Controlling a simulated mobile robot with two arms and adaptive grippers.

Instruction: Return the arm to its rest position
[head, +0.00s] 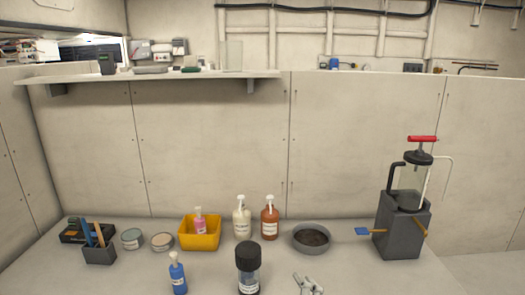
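Neither of my grippers shows clearly in the head view, and no arm link reaches in from the left or the right. A small pale metal piece with short prongs (307,285) is cut off by the bottom edge, and I cannot tell what it is.
On the bench stand a tool holder (100,256), two tins, a yellow bin (200,242) with a pink bottle, white and orange pump bottles, a grey bowl (311,237), a blue bottle (178,275), a black-capped jar (248,268) and a red-handled pump (402,225). A shelf (150,77) overhangs behind.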

